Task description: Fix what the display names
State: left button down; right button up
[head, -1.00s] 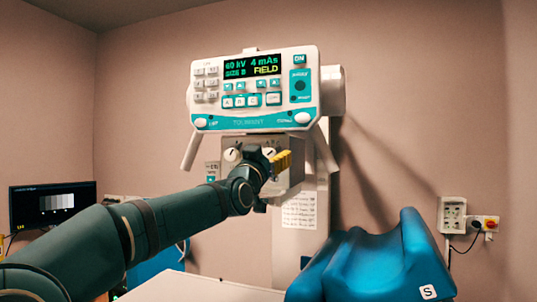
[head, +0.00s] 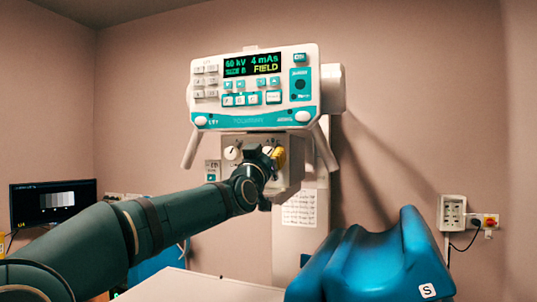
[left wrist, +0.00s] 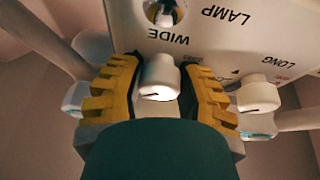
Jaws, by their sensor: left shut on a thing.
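The console's display (head: 252,65) reads 60 kV, 4 mAs, SIZE B and FIELD, with FIELD in yellow. Below the console hangs a white box (head: 290,173) with knobs on its front. My left gripper (head: 272,156) is at the box's right knob. In the left wrist view, its yellow ridged fingers (left wrist: 160,88) are shut on the white WIDE knob (left wrist: 159,75), one on each side. The knob has a dark pointer line. The LONG knob (left wrist: 258,96) is free beside it; it also shows in the head view (head: 232,153). My right gripper is not in view.
A blue padded support (head: 365,262) marked S stands at front right on a pale table (head: 200,287). A LAMP control (left wrist: 165,12) sits near the gripped knob.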

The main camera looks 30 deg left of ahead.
pick_arm(q)
jog(key=n+y+p, duration=0.1)
jog(key=n, duration=0.2)
jog(key=n+g+y+p, duration=0.1)
jog(key=n, duration=0.1)
jog(key=shift+r+n+y, duration=0.15)
jog(key=shift+n+y, duration=0.25)
jog(key=shift+n+g+y+p, duration=0.4)
jog(key=shift+n+y, duration=0.2)
jog(key=shift+n, duration=0.6)
jog(key=shift+n+g+y+p, duration=0.3)
jog(key=shift+n+y+p, duration=0.25)
jog(key=shift+n, duration=1.05)
jog(key=c, duration=0.5)
grip_release()
jog(key=shift+c, duration=0.2)
jog(key=v, duration=1.2)
jog(key=shift+d, duration=0.1)
